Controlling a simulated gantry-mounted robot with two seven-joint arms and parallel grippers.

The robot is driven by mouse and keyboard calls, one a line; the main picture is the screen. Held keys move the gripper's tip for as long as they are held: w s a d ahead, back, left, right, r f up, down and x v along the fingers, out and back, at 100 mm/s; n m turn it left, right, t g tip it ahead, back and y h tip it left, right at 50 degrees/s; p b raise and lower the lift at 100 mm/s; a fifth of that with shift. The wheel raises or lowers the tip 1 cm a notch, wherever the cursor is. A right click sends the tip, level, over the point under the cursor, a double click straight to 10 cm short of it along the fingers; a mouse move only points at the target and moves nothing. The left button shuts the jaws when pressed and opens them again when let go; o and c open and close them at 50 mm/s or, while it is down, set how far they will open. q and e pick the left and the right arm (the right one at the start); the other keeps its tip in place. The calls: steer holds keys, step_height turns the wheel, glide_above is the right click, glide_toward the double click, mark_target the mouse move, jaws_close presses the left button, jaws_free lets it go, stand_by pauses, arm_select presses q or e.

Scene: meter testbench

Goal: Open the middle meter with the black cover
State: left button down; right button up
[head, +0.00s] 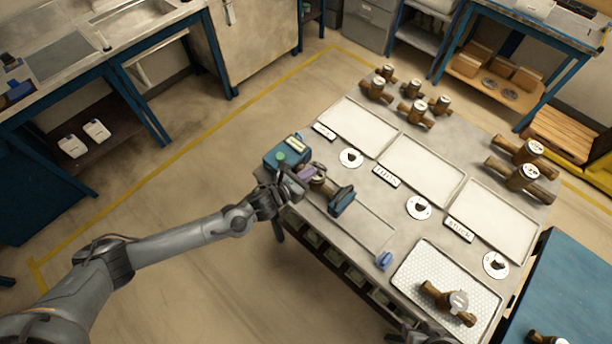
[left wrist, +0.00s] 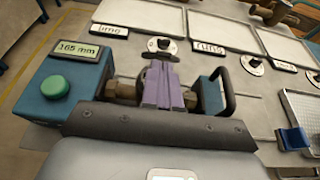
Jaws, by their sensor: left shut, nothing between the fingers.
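A brass meter (head: 318,184) is seated between the teal end blocks of the bench fixture. My left gripper (head: 302,174) is at this meter, over its left side. In the left wrist view its purple fingers (left wrist: 163,88) are together, with nothing visible between them. They hide most of the meter, and only brass (left wrist: 124,90) shows beside them. I cannot make out its cover or tell whether the fingers touch it. Another brass meter (head: 447,302), with a grey round top, lies on the white perforated mat (head: 415,268). A dark part at the bottom edge may be my right gripper, mostly cut off.
The teal block (left wrist: 62,88) carries a green button and a "165 mm" display. Pale trays (head: 357,127), labels and round dial markers (head: 418,207) lie behind the fixture. Several brass meters (head: 415,112) stand at the back and two (head: 523,177) at the right. A small blue block (head: 384,260) sits near the front edge.

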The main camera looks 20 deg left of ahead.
mark_target(317, 165)
arm_select(q)
steer(key=shift+w+d+r, duration=0.2)
steer(key=shift+w+r, duration=0.1)
steer(key=shift+w, duration=0.15)
steer(key=shift+w+d+r, duration=0.15)
steer(key=shift+w+r, duration=0.1)
steer(key=shift+w, duration=0.15)
steer(key=shift+w+d+r+b, duration=0.1)
steer(key=shift+w+d+b, duration=0.15)
steer(key=shift+w, duration=0.25)
steer(key=shift+w+d+r+b, duration=0.15)
steer(key=shift+w+b, duration=0.1)
steer(key=shift+w, duration=0.2)
steer(key=shift+w+d+f+b, duration=0.1)
steer(key=shift+w+d+b, duration=0.05)
steer(key=shift+w+b, duration=0.25)
steer(key=shift+w, duration=0.2)
steer(key=shift+s, duration=0.1)
steer(key=shift+s+r+p, duration=0.4)
steer(key=shift+r+p, duration=0.05)
steer(key=shift+p, duration=0.15)
steer(key=p+v, duration=0.4)
steer(key=v, duration=0.1)
steer(key=shift+s+a+r, duration=0.15)
steer(key=shift+a+r, duration=0.05)
steer(key=shift+r, duration=0.05)
